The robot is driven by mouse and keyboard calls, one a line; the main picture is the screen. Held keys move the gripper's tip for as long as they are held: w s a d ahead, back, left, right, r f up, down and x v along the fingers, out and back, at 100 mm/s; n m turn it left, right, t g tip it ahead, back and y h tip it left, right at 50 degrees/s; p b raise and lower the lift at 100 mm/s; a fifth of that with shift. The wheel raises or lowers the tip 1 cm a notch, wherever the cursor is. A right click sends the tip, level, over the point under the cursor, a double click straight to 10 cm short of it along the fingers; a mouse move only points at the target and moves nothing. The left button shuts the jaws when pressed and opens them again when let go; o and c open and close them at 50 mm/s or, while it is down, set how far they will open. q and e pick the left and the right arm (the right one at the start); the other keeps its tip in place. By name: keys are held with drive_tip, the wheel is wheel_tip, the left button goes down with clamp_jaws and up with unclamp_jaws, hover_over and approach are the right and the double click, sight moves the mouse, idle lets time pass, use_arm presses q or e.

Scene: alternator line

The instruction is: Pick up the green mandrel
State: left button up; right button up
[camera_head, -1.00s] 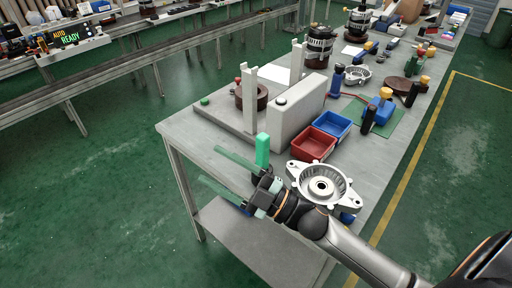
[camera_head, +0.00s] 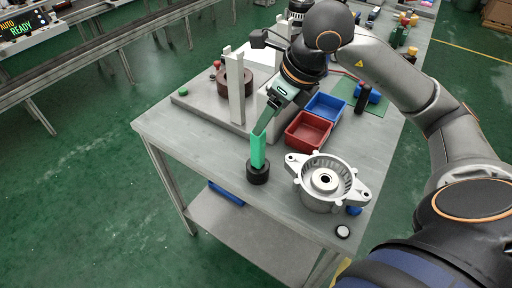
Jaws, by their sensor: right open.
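The green mandrel (camera_head: 258,151) stands upright in a round black base (camera_head: 257,174) near the front edge of the workbench. My right gripper (camera_head: 263,122) is above it and points down and to the left. Its green-tinted fingers reach to the mandrel's top end and overlap it in the picture. The jaws are open. I cannot tell whether the fingers touch the mandrel or straddle it. My left gripper is not in view.
A silver alternator housing (camera_head: 323,183) sits close to the right of the mandrel. A red bin (camera_head: 307,132) and a blue bin (camera_head: 327,107) stand behind it. A grey upright post (camera_head: 236,90) rises behind the mandrel. The bench's front left part is clear.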

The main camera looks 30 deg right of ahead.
sight(254, 142)
drive_tip(key=x, duration=0.4)
drive_tip(key=shift+w+a+f, duration=0.1)
drive_tip(key=shift+a+f, duration=0.05)
drive_tip(key=shift+f, duration=0.2)
drive_tip(key=shift+p+x, duration=0.55)
drive_tip(key=shift+x, duration=2.1)
drive_tip(key=shift+a, duration=0.15)
clamp_jaws()
drive_tip(key=shift+r, duration=0.1)
